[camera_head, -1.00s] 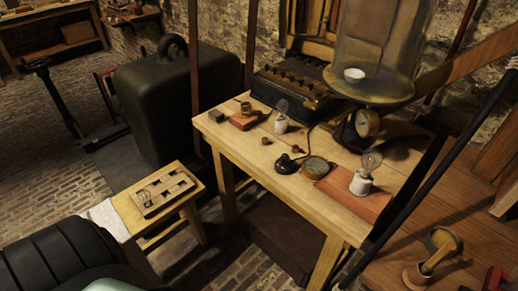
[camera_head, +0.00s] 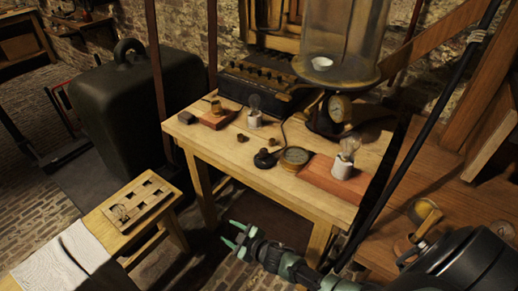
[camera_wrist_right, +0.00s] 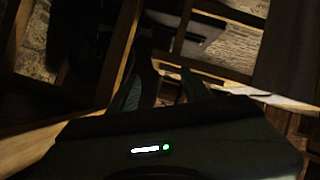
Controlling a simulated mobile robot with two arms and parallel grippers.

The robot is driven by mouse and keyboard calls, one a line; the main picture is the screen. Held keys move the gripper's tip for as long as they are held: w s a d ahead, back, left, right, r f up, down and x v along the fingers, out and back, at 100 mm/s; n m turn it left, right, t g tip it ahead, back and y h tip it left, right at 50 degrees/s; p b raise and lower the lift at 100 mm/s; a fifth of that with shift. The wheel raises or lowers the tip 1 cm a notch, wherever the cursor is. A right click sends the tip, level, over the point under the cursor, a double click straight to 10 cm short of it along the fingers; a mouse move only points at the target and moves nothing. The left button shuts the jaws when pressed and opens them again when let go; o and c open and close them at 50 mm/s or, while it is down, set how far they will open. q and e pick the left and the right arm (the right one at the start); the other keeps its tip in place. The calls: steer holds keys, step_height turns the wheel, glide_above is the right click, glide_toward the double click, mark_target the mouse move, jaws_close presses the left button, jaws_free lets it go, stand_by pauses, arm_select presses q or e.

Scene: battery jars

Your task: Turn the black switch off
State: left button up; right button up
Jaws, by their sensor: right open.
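A small black round switch (camera_head: 265,158) with a dark cord sits on the wooden table (camera_head: 215,150), left of a round brass-rimmed dial (camera_head: 295,157). The setting of the switch is too small to tell. My right gripper (camera_head: 229,232) is open and empty. It is in front of the table's near side, below the tabletop and apart from the switch. Its fingers also show in the right wrist view (camera_wrist_right: 168,85), dark and with nothing between them; the switch cannot be made out there. My left gripper is not in view.
A bulb in a white holder (camera_head: 345,160) stands on a reddish board at the table's right. Another bulb (camera_head: 254,112) stands farther back. A glass bell jar (camera_head: 340,35) is behind. A dark slanting pole (camera_head: 410,150) crosses the right side. A low bench (camera_head: 110,230) stands left.

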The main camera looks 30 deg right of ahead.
steer(key=w+a+r+n+t+y, duration=0.1)
steer(key=w+a+r+n+y, duration=0.3)
steer(key=r, duration=0.6)
steer(key=w+a+r+n+t+y, duration=0.15)
steer(key=w+a+r, duration=0.35)
steer(key=r, duration=0.5)
step_height(320, 180, up, 15)
steer(key=n+g+h+b, duration=0.2)
steer(key=n+g+h, duration=0.7)
steer(key=n+g, duration=0.45)
glide_above(264, 150)
steer(key=shift+a+r+m+g+y, duration=0.15)
steer(key=shift+m+g, duration=0.1)
steer(key=shift+m, duration=0.25)
steer(key=shift+a+f+m+g+y, duration=0.15)
steer(key=shift+m+g, duration=0.1)
steer(key=shift+m, duration=0.25)
steer(key=shift+d, duration=0.35)
steer(key=shift+f+p, duration=0.4)
steer(key=shift+f, duration=3.2)
